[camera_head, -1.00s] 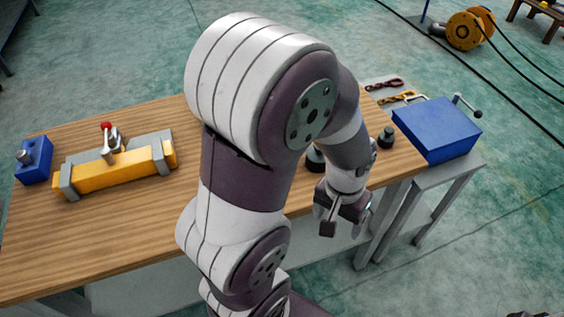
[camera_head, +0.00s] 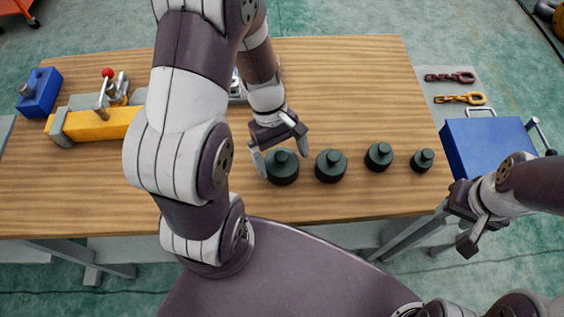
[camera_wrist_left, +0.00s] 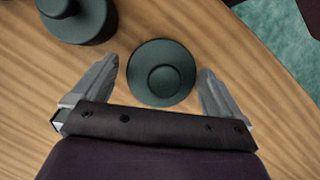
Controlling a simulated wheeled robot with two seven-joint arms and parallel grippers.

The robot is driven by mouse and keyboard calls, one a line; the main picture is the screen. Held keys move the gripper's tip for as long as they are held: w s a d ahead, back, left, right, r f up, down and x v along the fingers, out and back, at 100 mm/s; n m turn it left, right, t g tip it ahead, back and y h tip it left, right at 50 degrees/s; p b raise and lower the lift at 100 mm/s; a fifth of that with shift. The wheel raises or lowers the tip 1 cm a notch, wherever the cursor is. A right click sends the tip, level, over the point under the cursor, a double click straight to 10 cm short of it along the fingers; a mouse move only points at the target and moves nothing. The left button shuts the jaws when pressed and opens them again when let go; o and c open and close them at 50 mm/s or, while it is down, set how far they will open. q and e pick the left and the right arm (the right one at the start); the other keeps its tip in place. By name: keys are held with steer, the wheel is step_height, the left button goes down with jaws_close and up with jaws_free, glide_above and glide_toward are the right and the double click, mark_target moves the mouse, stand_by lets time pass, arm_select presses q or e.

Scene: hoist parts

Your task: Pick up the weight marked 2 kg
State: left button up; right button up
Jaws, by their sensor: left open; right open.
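Several dark green knobbed weights stand in a row on the wooden table, smaller toward the right. No mark is readable on any of them. In the head view they are the leftmost weight (camera_head: 282,174), the second weight (camera_head: 331,168), the third weight (camera_head: 379,157) and the rightmost weight (camera_head: 422,161). My left gripper (camera_head: 283,152) is open at the leftmost weight. In the left wrist view one weight (camera_wrist_left: 162,78) lies between its open fingers, with gaps on both sides, and another weight (camera_wrist_left: 88,22) is at upper left. My right gripper (camera_head: 459,222) is open and empty beyond the table's right end.
A yellow clamp device (camera_head: 95,125) with a red-knobbed lever and a blue block (camera_head: 39,92) stand at the table's left. A blue box (camera_head: 488,145) and chain pieces (camera_head: 460,98) lie on the side stand at right. The table behind the weights is clear.

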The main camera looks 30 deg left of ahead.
arm_select(q)
steer(key=x, duration=0.2)
steer(key=shift+s+d+f, duration=0.1)
steer(key=shift+s+f, duration=0.15)
steer(key=shift+s, duration=0.1)
steer(key=shift+w, duration=0.1)
steer(key=shift+c, duration=1.2)
steer(key=c, duration=1.5)
steer(key=shift+w+r, duration=0.1)
steer(key=shift+c, duration=0.5)
